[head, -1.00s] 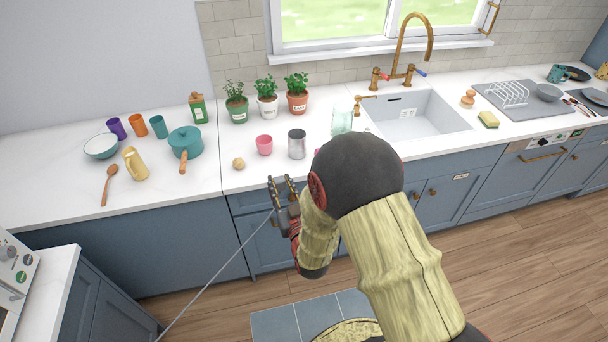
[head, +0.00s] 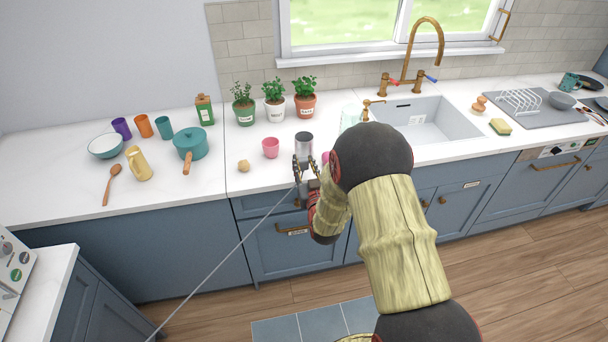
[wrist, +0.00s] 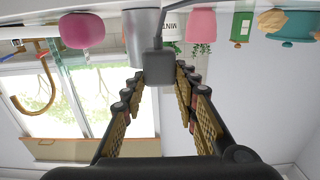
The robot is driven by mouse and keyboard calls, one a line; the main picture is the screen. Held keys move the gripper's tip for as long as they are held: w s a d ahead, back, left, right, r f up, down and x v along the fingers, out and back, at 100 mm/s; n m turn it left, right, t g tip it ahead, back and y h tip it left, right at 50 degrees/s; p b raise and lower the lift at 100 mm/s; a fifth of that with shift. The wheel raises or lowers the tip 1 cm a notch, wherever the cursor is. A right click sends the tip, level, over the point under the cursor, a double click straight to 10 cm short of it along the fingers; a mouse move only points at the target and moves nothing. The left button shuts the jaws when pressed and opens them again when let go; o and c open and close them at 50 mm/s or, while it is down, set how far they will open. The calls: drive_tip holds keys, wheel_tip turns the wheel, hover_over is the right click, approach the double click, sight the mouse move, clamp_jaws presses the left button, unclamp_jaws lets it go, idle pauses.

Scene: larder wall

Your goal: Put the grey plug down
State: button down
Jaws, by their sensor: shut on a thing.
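My gripper (head: 304,168) is at the front edge of the counter (head: 215,182), just in front of the metal canister (head: 304,142). In the wrist view, which is upside down, the fingers of my gripper (wrist: 159,80) are shut on the grey plug (wrist: 158,66), a small dark grey block at the fingertips. The plug hides part of the canister (wrist: 142,28) behind it. In the head view the plug is too small to make out. A thin grey cord (head: 225,255) runs from my gripper down to the lower left.
A pink cup (head: 270,148) and a round beige item (head: 243,166) stand left of the canister. A magenta item (wrist: 82,30) is on its other side, partly behind my arm in the head view. Potted herbs (head: 274,100) stand behind.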

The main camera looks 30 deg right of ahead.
sight(304, 170)
drive_tip(key=shift+w+d+f, duration=0.3)
drive_tip(key=shift+w+f, duration=0.25)
drive_tip(key=shift+f, duration=0.15)
drive_tip(key=shift+w+f+b, duration=0.1)
drive_tip(key=shift+f+b, duration=0.65)
drive_tip(key=shift+f, duration=0.85)
drive_tip(key=shift+f, duration=0.1)
drive_tip(key=shift+f, duration=0.15)
drive_tip(key=c, duration=1.5)
unclamp_jaws()
drive_tip(key=shift+o, duration=0.6)
